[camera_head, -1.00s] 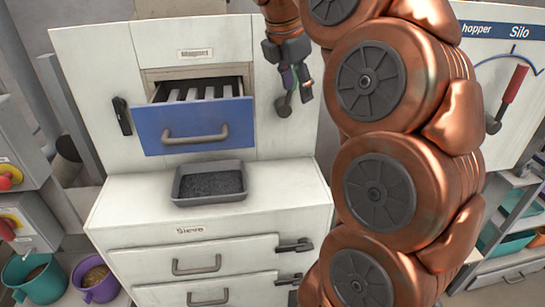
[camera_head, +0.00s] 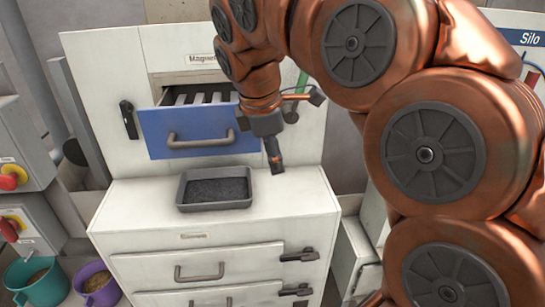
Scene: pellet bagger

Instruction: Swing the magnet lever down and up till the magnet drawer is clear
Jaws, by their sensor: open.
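The blue-fronted magnet drawer (camera_head: 165,124) stands pulled out of the white cabinet, with grey bars and dark gaps inside. A green handle (camera_head: 302,83), apparently of the magnet lever, shows upright right of the drawer; my arm hides much of the lever. My gripper (camera_head: 274,166) points down just right of the drawer front, above the counter. It is open, with nothing seen in it, and apart from the green handle. A grey tray (camera_head: 180,191) with dark grains sits on the counter below the drawer.
A black latch (camera_head: 128,119) is left of the drawer. Sieve drawers (camera_head: 150,267) with dark latches lie below the counter. Teal (camera_head: 20,290) and purple (camera_head: 97,290) buckets stand at lower left. My arm fills the right side. The counter right of the tray is clear.

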